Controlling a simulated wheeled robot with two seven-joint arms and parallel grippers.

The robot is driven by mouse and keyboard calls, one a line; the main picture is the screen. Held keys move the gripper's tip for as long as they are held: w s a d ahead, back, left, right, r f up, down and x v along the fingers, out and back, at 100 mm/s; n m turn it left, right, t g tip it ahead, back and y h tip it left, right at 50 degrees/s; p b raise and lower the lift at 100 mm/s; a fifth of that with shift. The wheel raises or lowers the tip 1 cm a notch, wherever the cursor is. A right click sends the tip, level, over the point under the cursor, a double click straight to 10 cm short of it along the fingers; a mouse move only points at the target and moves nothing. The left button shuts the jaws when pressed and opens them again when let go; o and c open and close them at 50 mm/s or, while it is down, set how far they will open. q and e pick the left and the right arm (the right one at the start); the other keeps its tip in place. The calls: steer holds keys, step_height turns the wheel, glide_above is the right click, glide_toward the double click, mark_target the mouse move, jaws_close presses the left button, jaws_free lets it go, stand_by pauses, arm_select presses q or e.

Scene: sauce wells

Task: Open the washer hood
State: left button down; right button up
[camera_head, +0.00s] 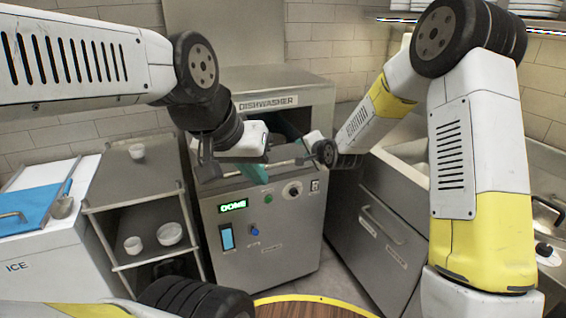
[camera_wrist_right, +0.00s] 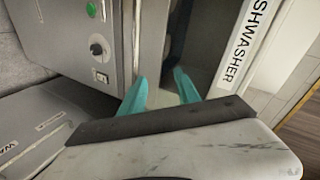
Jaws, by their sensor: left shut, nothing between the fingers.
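The washer hood (camera_head: 275,97) is a grey metal box labelled DISHWASHER. A dark gap shows between it and the washer's lower body (camera_head: 265,235). A horizontal bar (camera_head: 228,176) runs along the front of the body's top. My left gripper (camera_head: 257,174) is shut and empty at this bar, its teal fingers partly hidden; I cannot tell whether it touches. My right gripper (camera_head: 302,147) is at the right side of the gap. In the right wrist view its teal fingers (camera_wrist_right: 163,85) are apart, with nothing between them, close to the bar (camera_wrist_right: 137,35) and the hood (camera_wrist_right: 228,65).
The washer's green display (camera_head: 233,206) reads DONE. A shelf cart (camera_head: 130,185) with white bowls and an ice bin (camera_head: 45,260) stand on the left. A drawer cabinet (camera_head: 385,225) and sink counter are close on the right. Tiled wall lies behind.

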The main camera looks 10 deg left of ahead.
mark_target(273, 167)
steer(key=a+f+m, duration=0.1)
steer(key=a+f, duration=0.2)
steer(key=w+a+f+m+t+y, duration=0.1)
steer(key=a+f, duration=0.2)
steer(key=f, duration=0.1)
steer(key=a+f+m+y, duration=0.1)
steer(key=a+f, duration=0.2)
steer(key=shift+w+f+m, duration=0.15)
steer(key=shift+f+m, duration=0.15)
steer(key=shift+f, duration=0.1)
steer(key=x, duration=0.7)
steer(key=shift+w+r, duration=0.1)
steer(key=shift+r, duration=0.05)
jaws_close()
stand_by(0.4)
